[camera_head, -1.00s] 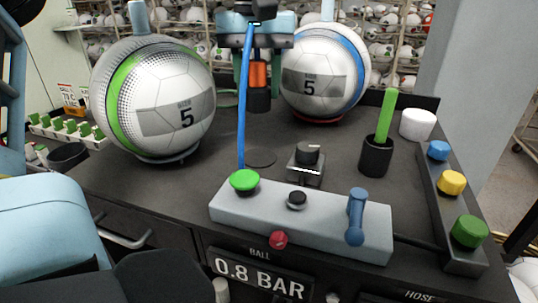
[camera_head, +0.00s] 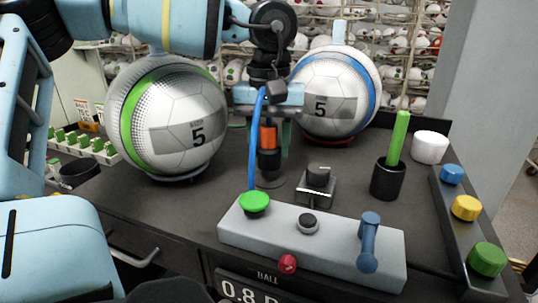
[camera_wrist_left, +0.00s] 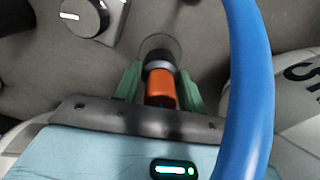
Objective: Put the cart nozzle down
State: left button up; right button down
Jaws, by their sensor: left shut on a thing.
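The cart nozzle (camera_head: 268,138) has an orange band and black ends. It is upright above the dark round disc (camera_head: 271,181) on the cart top. Its lower end is close to the disc; I cannot tell whether they touch. My left gripper (camera_head: 268,135) comes down from above and is shut on the nozzle. In the left wrist view the green fingers (camera_wrist_left: 160,85) flank the orange band (camera_wrist_left: 161,90). The blue hose (camera_head: 256,140) hangs beside the nozzle and crosses the left wrist view (camera_wrist_left: 248,80). My right gripper is not in view.
Two balls (camera_head: 172,118) (camera_head: 338,95) stand behind, left and right. In front is a grey panel (camera_head: 340,243) with a green button (camera_head: 254,203). A black cup (camera_head: 388,181) stands further right.

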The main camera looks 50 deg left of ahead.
pick_arm(q)
jog(key=shift+f, duration=1.35)
jog(key=shift+f, duration=0.2)
jog(key=o, duration=1)
jog(key=shift+r, duration=0.15)
notch_tip(320, 180, up, 12)
jog(key=shift+r+p, duration=0.1)
jog(key=shift+p, duration=0.3)
